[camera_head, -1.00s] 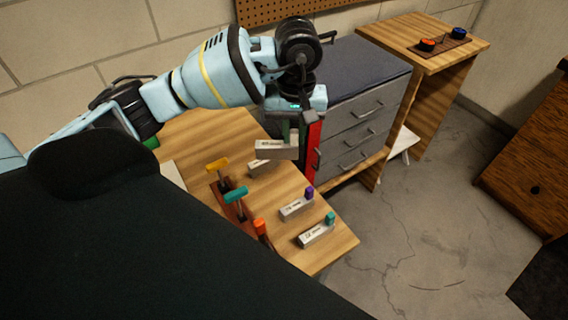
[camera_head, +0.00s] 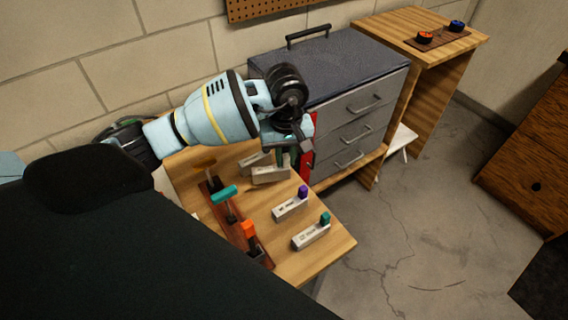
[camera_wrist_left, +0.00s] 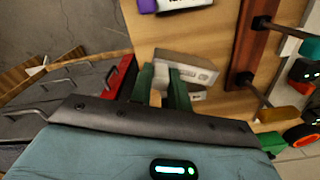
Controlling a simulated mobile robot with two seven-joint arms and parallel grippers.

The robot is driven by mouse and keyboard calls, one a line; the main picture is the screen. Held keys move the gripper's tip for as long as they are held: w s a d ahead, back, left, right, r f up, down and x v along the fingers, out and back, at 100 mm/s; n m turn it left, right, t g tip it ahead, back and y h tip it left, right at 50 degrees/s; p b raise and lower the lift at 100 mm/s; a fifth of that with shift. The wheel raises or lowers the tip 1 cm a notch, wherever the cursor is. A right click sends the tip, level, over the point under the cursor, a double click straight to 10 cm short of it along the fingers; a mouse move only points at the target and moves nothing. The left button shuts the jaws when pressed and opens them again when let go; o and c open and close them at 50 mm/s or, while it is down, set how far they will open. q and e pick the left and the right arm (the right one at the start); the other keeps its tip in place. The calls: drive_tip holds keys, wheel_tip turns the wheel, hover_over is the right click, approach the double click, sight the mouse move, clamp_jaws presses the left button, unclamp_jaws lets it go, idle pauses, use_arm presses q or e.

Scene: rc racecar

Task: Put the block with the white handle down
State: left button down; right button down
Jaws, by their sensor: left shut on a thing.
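My left gripper (camera_head: 283,160) points down over the far part of the wooden table (camera_head: 325,247). It is shut on the light grey block with the white handle (camera_head: 270,175). In the left wrist view the green fingers (camera_wrist_left: 161,90) close around the pale handle, and the block (camera_wrist_left: 187,68) shows just beyond them. The handle is mostly hidden by the fingers. The block is at or just above the tabletop; I cannot tell if it touches. My right gripper is not in view.
A similar grey block (camera_head: 252,161) lies close behind the held one. Blocks with purple (camera_head: 288,209) and green (camera_head: 310,236) handles lie nearer. A brown rack (camera_head: 233,231) with coloured handles stands left. A red object (camera_head: 308,143) stands by the grey drawer cabinet (camera_head: 345,100).

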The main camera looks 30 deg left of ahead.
sight(286, 166)
use_arm(q)
drive_tip(key=shift+f, duration=2.05)
drive_tip(key=shift+f, duration=0.15)
drive_tip(key=c, duration=1.3)
unclamp_jaws()
wheel_tip(286, 166, up, 12)
drive_tip(key=shift+r, duration=0.15)
